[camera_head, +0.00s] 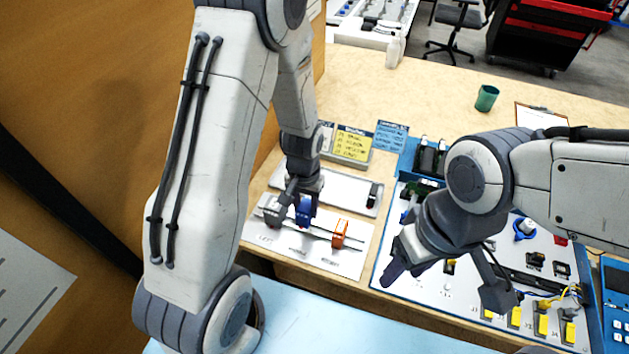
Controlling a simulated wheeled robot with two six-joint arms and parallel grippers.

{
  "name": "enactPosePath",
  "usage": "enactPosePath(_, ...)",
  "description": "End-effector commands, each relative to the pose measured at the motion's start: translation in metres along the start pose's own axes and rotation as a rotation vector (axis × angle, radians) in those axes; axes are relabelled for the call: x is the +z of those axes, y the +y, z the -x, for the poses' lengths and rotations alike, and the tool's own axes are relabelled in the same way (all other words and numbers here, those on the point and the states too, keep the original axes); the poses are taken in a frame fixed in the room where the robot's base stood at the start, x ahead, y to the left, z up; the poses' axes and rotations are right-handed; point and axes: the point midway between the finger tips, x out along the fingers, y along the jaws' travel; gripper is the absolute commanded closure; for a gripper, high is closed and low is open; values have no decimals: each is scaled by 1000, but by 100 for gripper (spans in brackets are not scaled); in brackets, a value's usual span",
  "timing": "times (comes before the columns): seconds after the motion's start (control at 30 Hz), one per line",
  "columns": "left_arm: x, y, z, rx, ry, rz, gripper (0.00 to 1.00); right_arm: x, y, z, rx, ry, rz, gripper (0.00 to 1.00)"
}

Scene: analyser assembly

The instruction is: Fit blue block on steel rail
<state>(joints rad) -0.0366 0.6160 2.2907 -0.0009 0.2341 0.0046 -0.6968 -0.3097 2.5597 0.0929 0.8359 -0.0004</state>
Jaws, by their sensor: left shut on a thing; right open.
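The blue block (304,211) is held by my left gripper (296,211), which is shut on it over the white board. The steel rail (318,236) runs across that board, below and around the block in the picture. I cannot tell whether the block touches the rail. An orange block (340,233) sits on the rail to the right of the blue one. My gripper hides part of the blue block and the rail's left part. My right gripper (446,284) is open and empty, over the blue-edged panel on the right.
A white board (285,247) with printed labels lies under the rail. Behind it is a light tray (350,190) with a small dark part (372,195). The blue-edged panel (385,262) carries several modules and yellow parts. A green cup (486,98) stands farther back.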

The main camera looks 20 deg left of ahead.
Motion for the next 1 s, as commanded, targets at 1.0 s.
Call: enactPosePath(1.0,1,1,-42,0,0,-1,100,2,3,-39,0,0,0,50)
